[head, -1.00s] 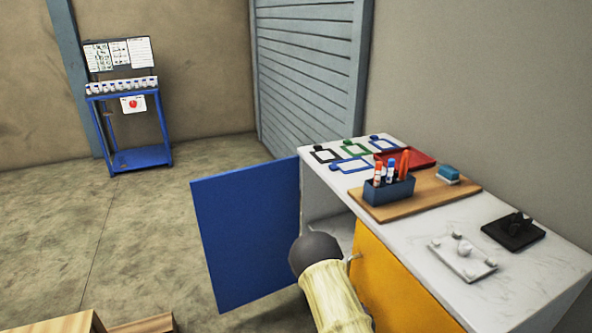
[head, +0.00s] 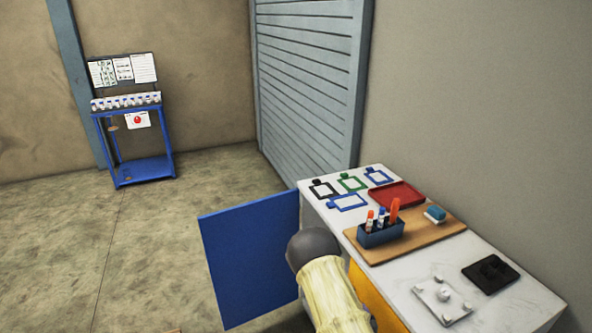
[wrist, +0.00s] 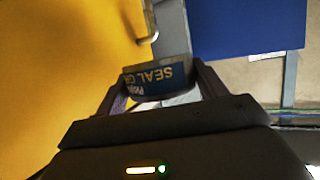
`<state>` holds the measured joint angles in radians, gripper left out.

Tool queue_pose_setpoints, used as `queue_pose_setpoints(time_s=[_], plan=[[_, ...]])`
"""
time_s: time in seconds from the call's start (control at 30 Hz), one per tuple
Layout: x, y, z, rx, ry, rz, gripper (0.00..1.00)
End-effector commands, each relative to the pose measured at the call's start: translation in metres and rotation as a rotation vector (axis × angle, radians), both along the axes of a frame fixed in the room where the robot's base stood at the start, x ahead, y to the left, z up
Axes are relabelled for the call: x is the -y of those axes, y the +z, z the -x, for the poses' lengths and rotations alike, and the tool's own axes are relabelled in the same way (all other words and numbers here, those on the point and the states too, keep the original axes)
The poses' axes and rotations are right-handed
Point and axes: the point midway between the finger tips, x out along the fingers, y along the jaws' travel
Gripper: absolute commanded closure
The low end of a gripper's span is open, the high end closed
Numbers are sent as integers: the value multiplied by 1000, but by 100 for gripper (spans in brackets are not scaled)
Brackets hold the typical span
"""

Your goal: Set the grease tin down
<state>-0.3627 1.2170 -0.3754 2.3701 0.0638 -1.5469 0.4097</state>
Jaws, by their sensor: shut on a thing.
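The grease tin (wrist: 158,79) shows in the wrist view as a short grey tin with a blue label reading "SEAL G", upside down in the picture. My gripper (wrist: 160,86) is shut on it, with a finger at each side. In the head view the tin and the gripper are hidden behind my arm. The yellow front and its handle (wrist: 151,24) are just beyond the tin in the wrist view; I cannot tell any touch.
The blue door (head: 250,258) stands open on the left of the white-topped cabinet (head: 405,285). On top are tag frames, a red tray (head: 398,194), a wooden board (head: 440,229) with a marker holder (head: 380,235), and a black pad (head: 490,273). A blue rack (head: 145,170) stands far left.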

Motion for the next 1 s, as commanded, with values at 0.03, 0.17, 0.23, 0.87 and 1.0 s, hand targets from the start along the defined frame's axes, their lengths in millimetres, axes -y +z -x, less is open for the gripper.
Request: queue_pose_setpoints(time_s=[0.03,0.17,0.23,0.87,1.0], plan=[[0,18,1,1,0,0,62],[0,30,2,1,-1,0,62],[0,32,3,1,0,0,62],[0,-1,26,-5,-1,1,62],[0,-20,43,-4,0,2,62]])
